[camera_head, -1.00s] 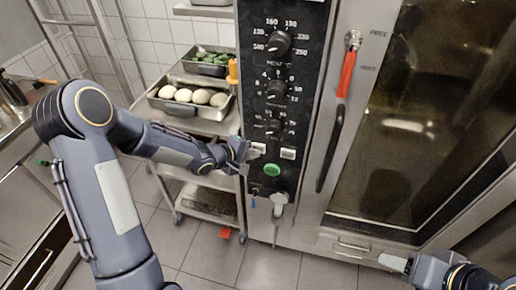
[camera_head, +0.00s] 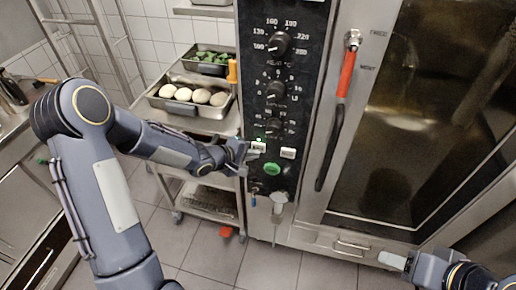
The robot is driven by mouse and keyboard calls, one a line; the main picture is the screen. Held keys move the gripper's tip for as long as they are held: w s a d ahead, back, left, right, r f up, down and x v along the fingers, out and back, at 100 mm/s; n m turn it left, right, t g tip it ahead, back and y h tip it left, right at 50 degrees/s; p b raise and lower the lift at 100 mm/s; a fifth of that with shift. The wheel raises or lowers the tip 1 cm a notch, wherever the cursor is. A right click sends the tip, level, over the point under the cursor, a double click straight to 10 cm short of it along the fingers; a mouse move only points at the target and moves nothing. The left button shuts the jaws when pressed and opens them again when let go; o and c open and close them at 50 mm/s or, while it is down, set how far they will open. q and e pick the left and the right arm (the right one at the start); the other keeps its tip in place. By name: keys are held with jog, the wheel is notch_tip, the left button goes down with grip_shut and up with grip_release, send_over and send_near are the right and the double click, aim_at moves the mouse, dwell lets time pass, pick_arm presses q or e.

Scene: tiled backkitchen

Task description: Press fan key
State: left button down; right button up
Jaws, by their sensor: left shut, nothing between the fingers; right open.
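The oven's black control panel (camera_head: 268,95) stands in the middle of the view. Low on it are two white keys, a left key (camera_head: 258,147) and a right key (camera_head: 288,153), with a round green button (camera_head: 271,169) below. Their labels are too small to read, so I cannot tell which is the fan key. A small green light shows just above the left key. My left gripper (camera_head: 246,153) is shut and empty, its tip right by the left key's left side; I cannot tell if they touch. My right gripper (camera_head: 394,261) is open and empty, low in front of the oven.
Several dark knobs (camera_head: 279,43) line the panel above the keys. The oven door (camera_head: 420,110) has a long handle with a red upper part (camera_head: 347,72). A steel trolley (camera_head: 222,126) with food trays stands behind my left arm.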

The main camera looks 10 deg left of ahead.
pick_arm(q)
jog(key=shift+s, duration=0.2)
jog(key=shift+s, duration=0.1)
jog(key=s, duration=0.4)
jog(key=shift+s+a+b, duration=0.1)
jog(key=shift+s+b, duration=0.25)
jog(key=shift+s, duration=0.05)
dwell(0.6)
